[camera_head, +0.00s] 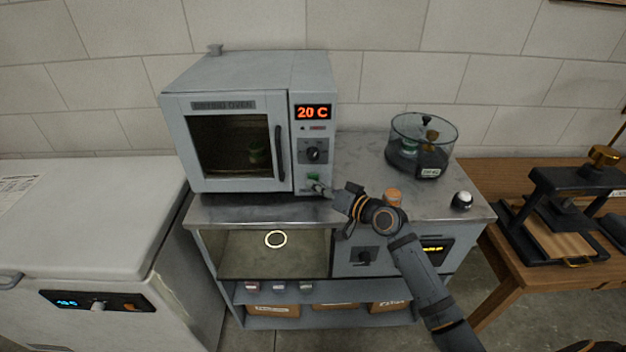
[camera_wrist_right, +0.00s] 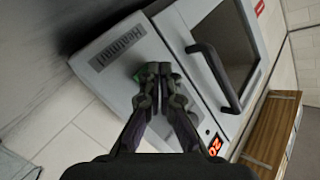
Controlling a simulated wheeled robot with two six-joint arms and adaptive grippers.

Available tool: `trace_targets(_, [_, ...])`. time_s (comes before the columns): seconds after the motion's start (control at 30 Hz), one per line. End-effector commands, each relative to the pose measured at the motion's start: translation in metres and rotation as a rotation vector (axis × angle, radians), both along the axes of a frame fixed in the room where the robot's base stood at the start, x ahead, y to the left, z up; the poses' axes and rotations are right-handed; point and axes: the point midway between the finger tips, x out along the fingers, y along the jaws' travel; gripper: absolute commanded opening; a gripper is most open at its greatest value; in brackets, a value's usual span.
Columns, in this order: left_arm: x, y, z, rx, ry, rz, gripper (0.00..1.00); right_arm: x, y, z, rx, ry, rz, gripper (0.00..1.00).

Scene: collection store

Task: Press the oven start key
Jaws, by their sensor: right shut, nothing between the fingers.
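The grey drying oven (camera_head: 240,75) stands on the counter with its door closed; its display (camera_head: 312,112) reads 20 C in red. The green start key (camera_head: 314,177) is low on the oven's right panel, below a dark knob (camera_head: 314,151). My right gripper (camera_head: 322,190) is shut and empty, with its tips at the panel right by the key. In the right wrist view, the shut fingers (camera_wrist_right: 158,72) cover most of the green key (camera_wrist_right: 142,75); whether they touch it I cannot tell. My left gripper is not in view.
A glass desiccator (camera_head: 423,150), an orange-brown knob (camera_head: 393,196) and a white-topped button (camera_head: 462,200) are on the counter to the right. A white chest freezer (camera_head: 90,220) stands left. A wooden table (camera_head: 510,270) with a black press (camera_head: 570,195) stands right.

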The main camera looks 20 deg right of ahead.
Motion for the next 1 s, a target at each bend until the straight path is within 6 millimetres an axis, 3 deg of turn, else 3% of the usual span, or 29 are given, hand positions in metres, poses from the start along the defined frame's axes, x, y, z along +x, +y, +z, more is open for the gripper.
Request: trace_targets(1.0, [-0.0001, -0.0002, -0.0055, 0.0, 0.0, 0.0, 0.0, 0.0088, -0.0026, 0.0004, -0.001, -0.001, 0.0, 0.0])
